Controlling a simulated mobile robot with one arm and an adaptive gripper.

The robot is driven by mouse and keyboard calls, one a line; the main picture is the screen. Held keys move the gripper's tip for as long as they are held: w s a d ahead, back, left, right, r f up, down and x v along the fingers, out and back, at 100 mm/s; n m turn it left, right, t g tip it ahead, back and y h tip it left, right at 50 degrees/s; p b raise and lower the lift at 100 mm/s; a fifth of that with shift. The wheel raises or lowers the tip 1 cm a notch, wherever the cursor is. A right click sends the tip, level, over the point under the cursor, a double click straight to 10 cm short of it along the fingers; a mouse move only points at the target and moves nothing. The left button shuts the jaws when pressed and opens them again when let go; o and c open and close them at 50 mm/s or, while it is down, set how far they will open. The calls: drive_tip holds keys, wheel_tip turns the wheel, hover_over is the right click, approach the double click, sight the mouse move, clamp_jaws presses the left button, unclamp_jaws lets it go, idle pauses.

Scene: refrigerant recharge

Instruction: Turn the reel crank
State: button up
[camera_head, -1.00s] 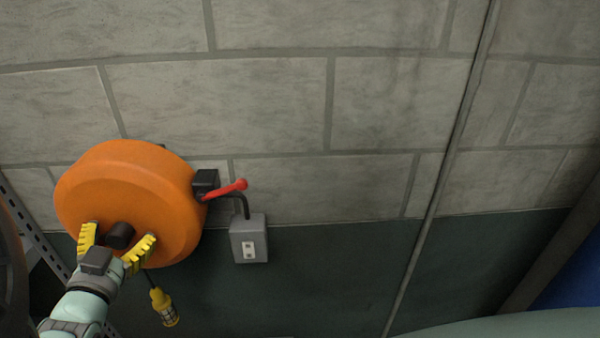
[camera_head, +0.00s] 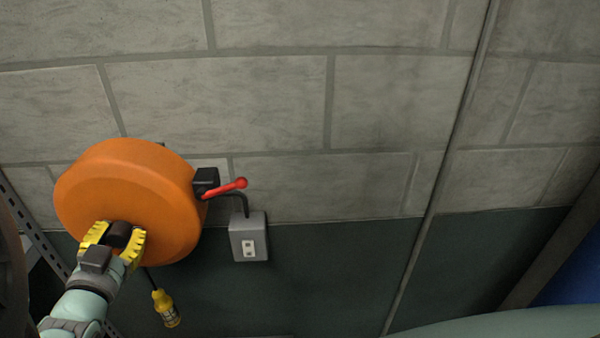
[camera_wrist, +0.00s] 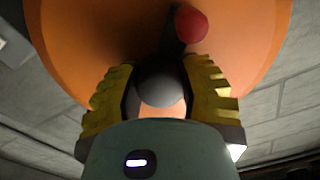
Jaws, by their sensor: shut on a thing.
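The orange reel (camera_head: 130,190) is mounted on the wall at the left of the head view. The dark crank knob (camera_head: 118,233) sticks out from the lower part of its face. My gripper (camera_head: 116,238) has its yellow fingers shut on this knob, one on each side. In the wrist view the rounded dark knob (camera_wrist: 162,82) sits between the fingers of my gripper (camera_wrist: 157,82), in front of the orange reel face (camera_wrist: 90,35). A dark bar and a red ball (camera_wrist: 191,24) show beyond the knob. The knob's sides are partly hidden by the fingers.
A red-handled lever (camera_head: 228,188) sticks out to the reel's right. A grey outlet box (camera_head: 249,237) with a black cable sits below it. A yellow plug (camera_head: 165,308) hangs under the reel. A metal rack upright (camera_head: 32,232) stands at the far left.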

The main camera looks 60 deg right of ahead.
drive_tip(key=shift+f, duration=0.1)
idle(0.8)
drive_tip(key=o, duration=1.2)
drive_tip(key=shift+o, duration=0.2)
